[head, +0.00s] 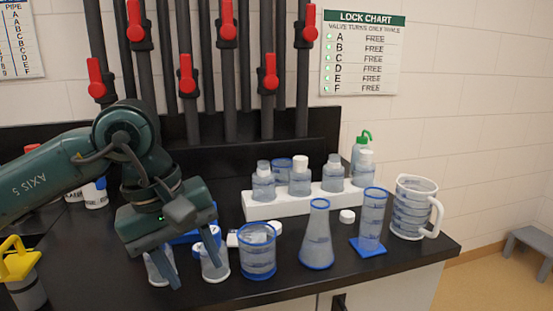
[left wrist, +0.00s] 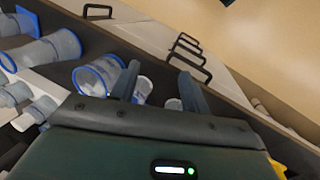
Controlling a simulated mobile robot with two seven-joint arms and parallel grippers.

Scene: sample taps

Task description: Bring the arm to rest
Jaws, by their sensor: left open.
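My left arm comes in from the left in the head view. Its gripper (head: 192,271) is open, with its fingers pointing down near the front edge of the black bench (head: 340,285). Two small clear containers (head: 215,262) stand at or behind the fingers, partly hidden by them. I cannot tell whether the fingers touch them. In the left wrist view the open fingers (left wrist: 158,82) reach out over the bench edge, with a clear container (left wrist: 143,90) just behind the left finger. My right gripper is not in view.
A blue-rimmed beaker (head: 257,252), a flask (head: 318,240), a cylinder (head: 372,222) and a jug (head: 411,208) stand right of the gripper. A white rack (head: 290,205) holds several bottles behind. Pipes with red-handled taps (head: 187,74) rise at the back. A yellow-topped container (head: 20,265) stands at left.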

